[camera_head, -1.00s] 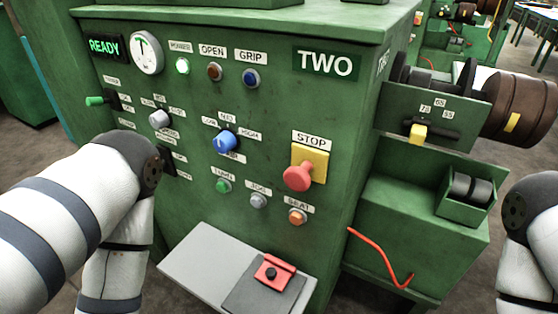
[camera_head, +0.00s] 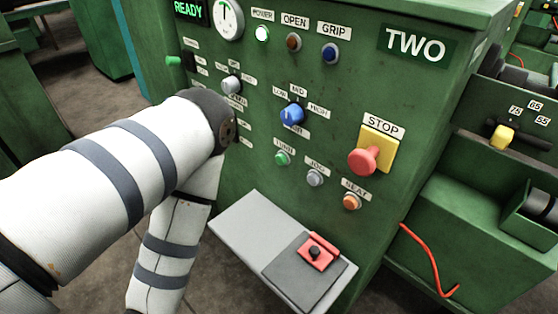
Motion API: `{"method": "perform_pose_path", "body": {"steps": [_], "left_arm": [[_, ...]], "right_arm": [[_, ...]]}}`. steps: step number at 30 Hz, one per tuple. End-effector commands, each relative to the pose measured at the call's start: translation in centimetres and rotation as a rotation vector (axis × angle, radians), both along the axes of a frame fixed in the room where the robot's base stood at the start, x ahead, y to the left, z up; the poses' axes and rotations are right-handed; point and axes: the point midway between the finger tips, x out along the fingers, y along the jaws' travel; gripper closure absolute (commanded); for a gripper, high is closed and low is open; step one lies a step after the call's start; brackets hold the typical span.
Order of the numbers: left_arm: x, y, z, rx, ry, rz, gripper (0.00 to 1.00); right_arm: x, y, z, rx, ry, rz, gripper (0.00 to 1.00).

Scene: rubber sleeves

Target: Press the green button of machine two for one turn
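Machine two (camera_head: 395,85) is a green cabinet whose panel carries the white word TWO. The green button (camera_head: 282,158) sits low on the panel, under a small label that seems to read TURN. A grey button (camera_head: 315,178) and an orange button (camera_head: 352,201) are in the same slanting row. My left arm comes in from the left with its bent elbow in front of the panel's left side. Its forearm goes down out of the frame, so the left gripper is not seen. My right arm and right gripper are out of view.
A red STOP button (camera_head: 364,161) on a yellow plate is right of the row. Below, a grey shelf (camera_head: 247,222) juts out, bearing a red device (camera_head: 319,251). A blue knob (camera_head: 291,114) is above the green button. A red cable (camera_head: 432,262) hangs at right. The display reads READY (camera_head: 188,10).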

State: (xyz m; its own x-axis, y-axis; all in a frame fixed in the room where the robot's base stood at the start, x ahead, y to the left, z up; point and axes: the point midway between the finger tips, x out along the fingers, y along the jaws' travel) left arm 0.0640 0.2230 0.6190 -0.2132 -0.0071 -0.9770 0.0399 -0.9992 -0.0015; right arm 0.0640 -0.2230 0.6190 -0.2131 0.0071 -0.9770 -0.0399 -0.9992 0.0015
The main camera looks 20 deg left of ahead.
Motion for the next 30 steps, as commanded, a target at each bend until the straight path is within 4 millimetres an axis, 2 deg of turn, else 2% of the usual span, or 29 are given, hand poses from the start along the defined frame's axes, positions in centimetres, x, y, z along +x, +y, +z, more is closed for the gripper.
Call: {"method": "perform_pose_path", "body": {"steps": [1, 4, 5, 30], "left_arm": [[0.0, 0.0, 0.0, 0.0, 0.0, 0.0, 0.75], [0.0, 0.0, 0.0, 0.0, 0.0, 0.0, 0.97], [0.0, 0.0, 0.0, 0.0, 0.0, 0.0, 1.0], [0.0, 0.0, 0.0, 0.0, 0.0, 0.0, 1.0]], "right_arm": [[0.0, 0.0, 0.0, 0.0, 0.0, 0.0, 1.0], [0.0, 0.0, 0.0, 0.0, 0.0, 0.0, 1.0], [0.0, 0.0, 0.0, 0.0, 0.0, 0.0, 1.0], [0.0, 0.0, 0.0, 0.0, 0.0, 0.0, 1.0]]}}
